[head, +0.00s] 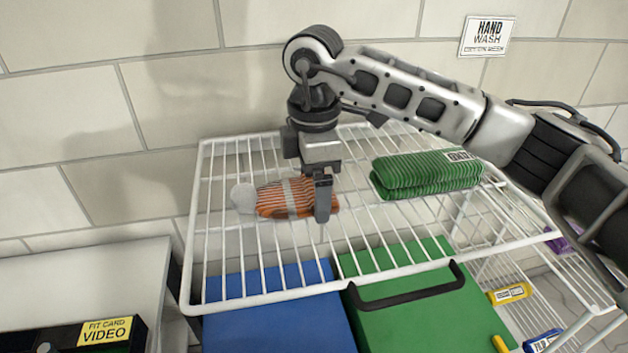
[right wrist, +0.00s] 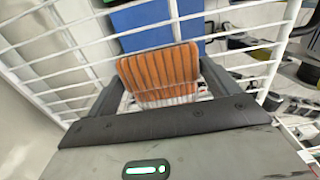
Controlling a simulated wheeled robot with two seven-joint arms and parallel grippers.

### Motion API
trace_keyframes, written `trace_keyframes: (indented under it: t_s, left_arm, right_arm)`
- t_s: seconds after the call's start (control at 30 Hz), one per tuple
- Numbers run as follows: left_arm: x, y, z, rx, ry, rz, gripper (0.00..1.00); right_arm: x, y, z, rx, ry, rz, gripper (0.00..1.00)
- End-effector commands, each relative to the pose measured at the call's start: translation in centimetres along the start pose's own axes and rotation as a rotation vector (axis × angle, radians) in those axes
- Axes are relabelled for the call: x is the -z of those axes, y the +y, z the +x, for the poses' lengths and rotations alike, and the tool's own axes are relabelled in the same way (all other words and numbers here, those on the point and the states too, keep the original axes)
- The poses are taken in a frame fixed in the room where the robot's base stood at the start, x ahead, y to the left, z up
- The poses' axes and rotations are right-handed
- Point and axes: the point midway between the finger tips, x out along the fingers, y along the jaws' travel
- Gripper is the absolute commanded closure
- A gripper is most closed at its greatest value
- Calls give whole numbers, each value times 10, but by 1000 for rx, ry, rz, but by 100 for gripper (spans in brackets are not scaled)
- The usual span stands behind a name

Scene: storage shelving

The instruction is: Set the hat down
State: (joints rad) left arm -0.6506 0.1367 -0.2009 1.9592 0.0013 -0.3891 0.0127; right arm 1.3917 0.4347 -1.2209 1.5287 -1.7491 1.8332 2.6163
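The hat (head: 288,197) is an orange and brown striped knit beanie with a pale band and a grey pompom. It lies on its side at the level of the white wire top shelf (head: 212,232), pompom to the left. My right gripper (head: 322,200) points down at the hat's right end, its near finger in front of the knit. In the right wrist view the hat (right wrist: 160,72) fills the space between the two fingers, which look closed against its sides. Whether its underside rests on the wires is hard to tell. My left gripper is not in view.
A folded green ribbed cloth (head: 425,174) lies on the same shelf, right of the hat. Below are a blue box (head: 275,315), a green box with black handle (head: 430,310) and small yellow and blue items. A tiled wall stands behind. Bare wire shows in front of the hat.

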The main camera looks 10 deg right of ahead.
Motion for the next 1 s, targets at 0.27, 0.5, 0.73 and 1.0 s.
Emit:
trace_keyframes:
  t_s: [0.27,0.5,0.73,1.0]
  left_arm:
    - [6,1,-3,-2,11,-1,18]
    - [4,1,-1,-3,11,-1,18]
    - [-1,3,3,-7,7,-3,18]
    - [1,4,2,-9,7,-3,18]
  right_arm:
    - [0,0,-1,0,0,0,0]
    - [1,1,-27,-4,2,0,0]
    - [1,1,-78,-4,1,0,0]
    - [0,1,-118,-2,0,0,0]
